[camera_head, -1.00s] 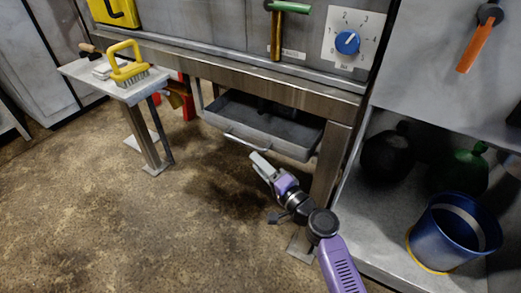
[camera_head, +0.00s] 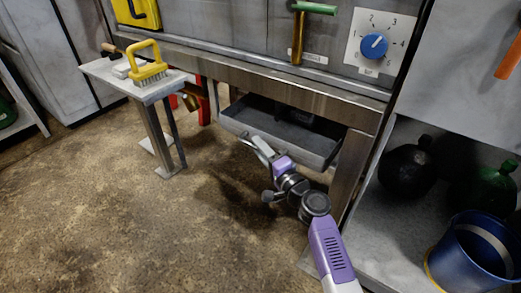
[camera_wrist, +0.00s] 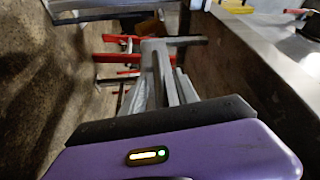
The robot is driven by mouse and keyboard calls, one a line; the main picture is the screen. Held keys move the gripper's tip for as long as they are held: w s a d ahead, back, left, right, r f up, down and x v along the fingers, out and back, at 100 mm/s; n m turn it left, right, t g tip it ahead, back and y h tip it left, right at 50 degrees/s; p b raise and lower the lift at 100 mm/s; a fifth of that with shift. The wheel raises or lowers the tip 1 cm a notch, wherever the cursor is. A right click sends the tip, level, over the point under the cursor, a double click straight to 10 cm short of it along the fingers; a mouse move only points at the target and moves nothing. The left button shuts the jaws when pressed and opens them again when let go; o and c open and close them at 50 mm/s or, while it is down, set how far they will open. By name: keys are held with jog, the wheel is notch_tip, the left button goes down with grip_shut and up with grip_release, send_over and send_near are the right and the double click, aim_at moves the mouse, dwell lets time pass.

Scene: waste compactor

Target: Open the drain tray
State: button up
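The drain tray (camera_head: 236,122) is a shallow grey metal tray under the front beam of the compactor. Its front wall shows below the beam, and a dark gap shows above its inside. A thin bar handle runs along its front, partly hidden by my gripper. My gripper (camera_head: 259,146) is at this handle, in front of the tray's front wall. In the wrist view my pale grey fingers (camera_wrist: 160,75) point ahead, close together. I cannot tell whether they touch or enclose the handle.
A small metal table (camera_head: 135,82) with a yellow-handled brush (camera_head: 148,66) stands left. A steel leg (camera_head: 350,175) is just right of the tray. A blue bucket (camera_head: 470,255) and dark round containers sit on the right shelf. Floor in front is clear.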

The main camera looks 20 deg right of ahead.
jog(key=shift+c, duration=0.5)
grip_shut()
dwell(0.8)
